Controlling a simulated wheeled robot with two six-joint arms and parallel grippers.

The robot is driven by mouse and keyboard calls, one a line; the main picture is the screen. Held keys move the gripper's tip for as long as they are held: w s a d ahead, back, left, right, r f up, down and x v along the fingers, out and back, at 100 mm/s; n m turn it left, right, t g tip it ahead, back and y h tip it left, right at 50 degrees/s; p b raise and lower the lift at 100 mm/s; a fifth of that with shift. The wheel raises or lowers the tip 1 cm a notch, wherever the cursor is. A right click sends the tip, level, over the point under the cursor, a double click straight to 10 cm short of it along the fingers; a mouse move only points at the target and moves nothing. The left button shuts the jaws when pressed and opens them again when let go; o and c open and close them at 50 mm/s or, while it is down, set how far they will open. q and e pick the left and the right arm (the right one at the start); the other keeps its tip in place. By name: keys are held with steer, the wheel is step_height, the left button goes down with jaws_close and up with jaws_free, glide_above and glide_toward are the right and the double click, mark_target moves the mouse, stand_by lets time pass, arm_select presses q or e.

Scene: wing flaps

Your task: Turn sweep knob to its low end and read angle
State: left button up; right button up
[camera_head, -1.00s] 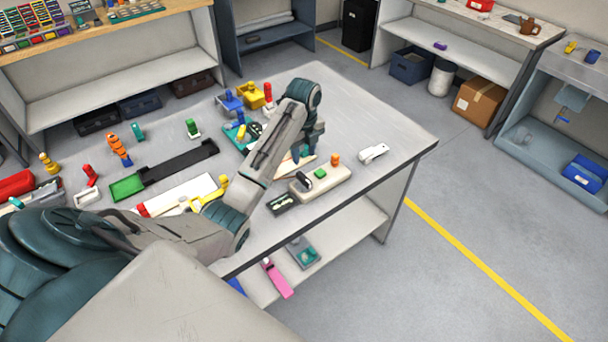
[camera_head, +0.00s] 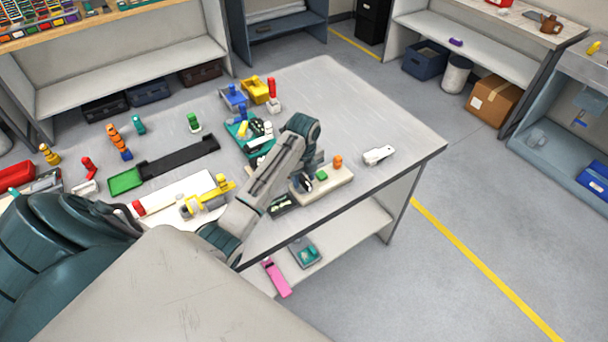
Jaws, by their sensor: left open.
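A beige control box (camera_head: 327,186) lies near the table's right front edge. It carries an orange knob (camera_head: 337,161), a green button (camera_head: 321,175) and a dark part at its left end. I cannot tell which of these is the sweep knob, and no angle reading is legible. My left arm reaches in from the lower left, with its wrist bent down. My left gripper (camera_head: 307,178) is open at the left end of the box, over the dark part. Its fingertips are small and partly hidden, so contact cannot be told. My right gripper is out of view.
A white device (camera_head: 378,155) lies right of the box. A white panel with a red end (camera_head: 170,197) and a yellow fixture (camera_head: 212,198) lie left of my arm. A teal tray (camera_head: 262,147) stands behind it. The table's far right is clear.

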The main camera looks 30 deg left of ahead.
arm_select(q)
steer(key=shift+c, duration=1.1)
jaws_close()
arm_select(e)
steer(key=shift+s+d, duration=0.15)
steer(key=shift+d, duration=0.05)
